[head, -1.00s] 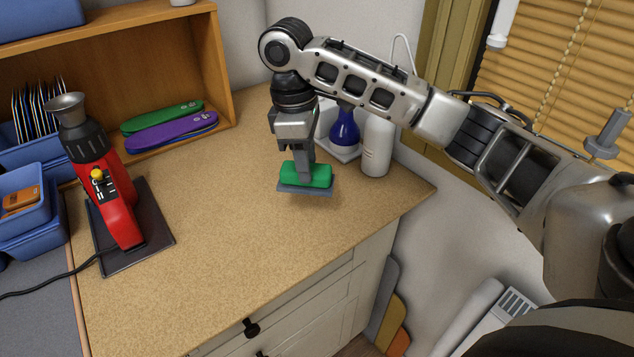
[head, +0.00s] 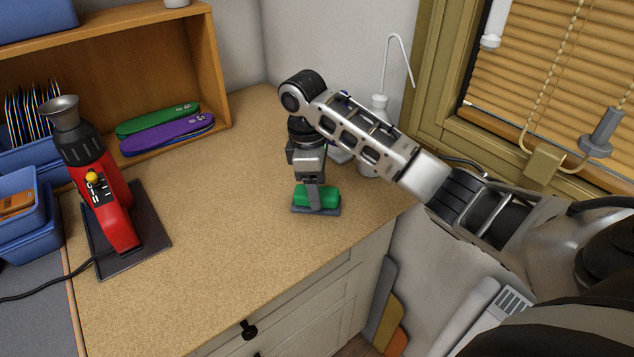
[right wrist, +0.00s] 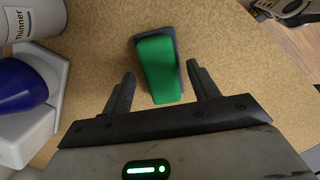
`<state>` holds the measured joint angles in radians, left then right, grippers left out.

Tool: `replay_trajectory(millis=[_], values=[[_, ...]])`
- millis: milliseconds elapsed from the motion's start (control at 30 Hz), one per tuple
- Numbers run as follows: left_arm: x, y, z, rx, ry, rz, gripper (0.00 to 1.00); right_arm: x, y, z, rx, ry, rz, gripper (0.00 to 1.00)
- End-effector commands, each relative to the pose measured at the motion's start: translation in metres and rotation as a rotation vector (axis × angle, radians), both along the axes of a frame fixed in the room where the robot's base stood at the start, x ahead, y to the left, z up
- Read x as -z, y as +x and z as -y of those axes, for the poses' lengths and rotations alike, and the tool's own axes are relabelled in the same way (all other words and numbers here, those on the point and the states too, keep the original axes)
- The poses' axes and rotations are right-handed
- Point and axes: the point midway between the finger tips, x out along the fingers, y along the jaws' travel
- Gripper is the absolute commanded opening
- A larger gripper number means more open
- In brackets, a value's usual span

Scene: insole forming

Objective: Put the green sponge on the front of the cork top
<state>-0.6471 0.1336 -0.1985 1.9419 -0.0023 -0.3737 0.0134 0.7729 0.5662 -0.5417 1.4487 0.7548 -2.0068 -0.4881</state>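The green sponge (head: 328,197), with a dark grey layer, is on the cork top (head: 225,235), near its front edge toward the right. It appears to rest on the cork. My right gripper (head: 315,195) is down over the sponge, one finger in front of it. In the right wrist view the right gripper (right wrist: 161,72) is open, with the sponge (right wrist: 165,85) between its fingers and a gap on each side. My left gripper is not in view.
A red machine (head: 110,205) stands on a dark plate at left. Green and purple insoles (head: 165,133) lie by the wooden shelf. The middle of the cork top is clear.

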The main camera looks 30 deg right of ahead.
Motion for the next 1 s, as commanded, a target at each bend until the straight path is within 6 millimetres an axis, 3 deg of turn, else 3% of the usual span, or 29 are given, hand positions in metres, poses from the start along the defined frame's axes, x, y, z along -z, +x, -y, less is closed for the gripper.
replay_trajectory(millis=[367,667,1000], values=[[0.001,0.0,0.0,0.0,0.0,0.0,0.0,-0.009,0.002,-0.001,-0.002,-0.002,0.006,0.59],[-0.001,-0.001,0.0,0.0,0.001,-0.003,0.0,-0.068,0.006,-0.004,0.001,-0.005,0.007,0.59],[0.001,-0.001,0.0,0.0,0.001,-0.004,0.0,-0.114,0.009,-0.01,0.001,-0.001,0.003,0.59]])
